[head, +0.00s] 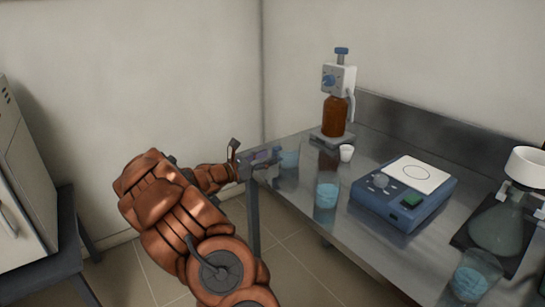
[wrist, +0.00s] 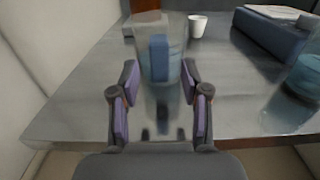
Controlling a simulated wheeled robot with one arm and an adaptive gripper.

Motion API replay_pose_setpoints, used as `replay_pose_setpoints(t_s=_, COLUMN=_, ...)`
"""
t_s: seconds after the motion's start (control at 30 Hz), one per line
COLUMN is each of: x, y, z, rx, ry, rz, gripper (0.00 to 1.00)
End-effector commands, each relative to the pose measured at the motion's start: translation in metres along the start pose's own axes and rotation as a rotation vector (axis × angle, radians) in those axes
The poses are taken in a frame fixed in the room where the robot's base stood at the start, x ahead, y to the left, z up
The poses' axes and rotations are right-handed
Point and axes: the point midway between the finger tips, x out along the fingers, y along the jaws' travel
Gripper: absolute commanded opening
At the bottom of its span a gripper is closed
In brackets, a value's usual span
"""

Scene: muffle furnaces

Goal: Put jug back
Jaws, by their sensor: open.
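A clear jug (wrist: 174,40) with a blue upright strip, perhaps its handle, stands on the steel bench straight ahead of my gripper (wrist: 159,88) in the wrist view. My gripper is open, with one finger on each side of the jug's near side. I cannot tell whether the fingers touch it. In the head view my gripper (head: 263,162) is at the bench's left end, and the jug (head: 290,158) shows faintly just right of it. The jug appears upright, and its lower part is hard to make out.
The bench (head: 305,219) also holds a brown dispenser bottle (head: 336,116), a small white cup (head: 346,153), blue-filled beakers (head: 326,195) (head: 475,279), a blue instrument (head: 404,194) and a flask (head: 496,229). A furnace-like box (head: 22,190) stands left.

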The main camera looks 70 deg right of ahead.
Motion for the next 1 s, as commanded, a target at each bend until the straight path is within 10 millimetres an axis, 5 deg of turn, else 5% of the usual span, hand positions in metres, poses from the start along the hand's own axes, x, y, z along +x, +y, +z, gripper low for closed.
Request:
replay_pose_setpoints(t_s=0.5, x=-0.082, y=0.001, z=-0.001, rx=-0.001, ry=0.001, rz=0.003, gripper=0.46)
replay_pose_setpoints(t_s=1.0, x=-0.095, y=-0.009, z=0.005, rx=0.032, ry=0.018, rz=-0.016, gripper=0.46)
